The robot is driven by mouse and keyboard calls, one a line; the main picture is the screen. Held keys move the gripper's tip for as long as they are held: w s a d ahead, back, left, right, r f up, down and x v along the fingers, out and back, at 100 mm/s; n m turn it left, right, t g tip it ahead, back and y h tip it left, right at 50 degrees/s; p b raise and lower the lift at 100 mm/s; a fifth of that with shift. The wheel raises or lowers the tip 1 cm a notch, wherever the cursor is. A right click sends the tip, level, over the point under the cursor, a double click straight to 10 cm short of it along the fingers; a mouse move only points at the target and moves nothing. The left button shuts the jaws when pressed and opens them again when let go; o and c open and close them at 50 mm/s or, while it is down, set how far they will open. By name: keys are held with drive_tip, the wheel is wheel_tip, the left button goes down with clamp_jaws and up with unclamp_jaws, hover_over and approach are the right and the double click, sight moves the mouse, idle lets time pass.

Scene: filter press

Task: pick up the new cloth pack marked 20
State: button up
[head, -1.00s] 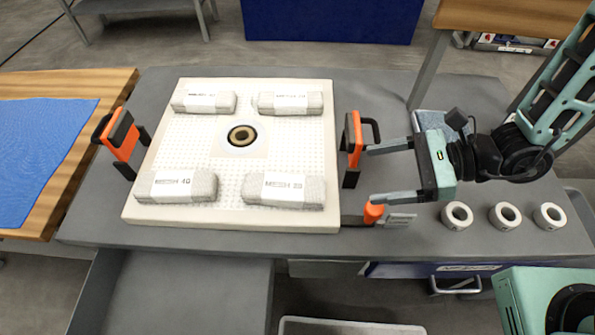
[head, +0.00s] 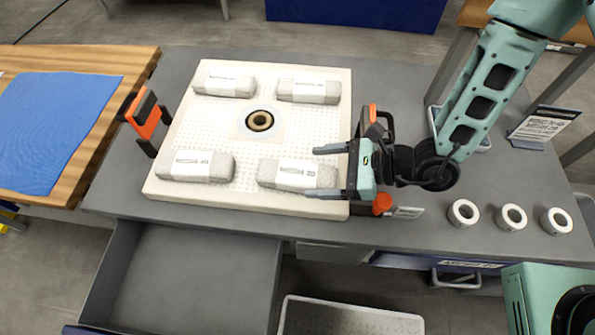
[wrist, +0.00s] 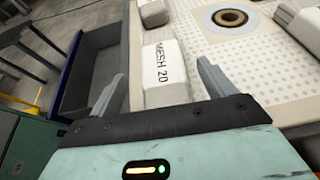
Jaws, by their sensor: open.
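The cloth pack marked MESH 20 (head: 284,175) is a pale grey bundle with a white paper band. It lies at the front right of the perforated cream plate (head: 250,198). In the wrist view its label reads MESH 20 (wrist: 165,72), and the pack lies ahead between the two fingers. My gripper (head: 312,172) is open and empty. Its fingers point left, at the pack's right end, one on the far side and one on the near side. I cannot tell the fingers' height against the pack.
Three similar packs lie on the plate: front left (head: 196,166), back left (head: 224,79) and back right (head: 308,90). A ringed hole (head: 259,121) is in the plate's middle. Orange-and-black handles stand left (head: 146,115) and right of the plate. White rings (head: 463,213) sit front right. An open drawer (head: 185,285) is below.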

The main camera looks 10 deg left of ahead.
sight(299, 172)
drive_tip(key=x, duration=0.3)
drive_tip(key=shift+a+f+p, duration=0.1)
drive_tip(key=shift+p, duration=0.25)
drive_tip(key=shift+w, duration=0.1)
drive_tip(key=c, duration=1.1)
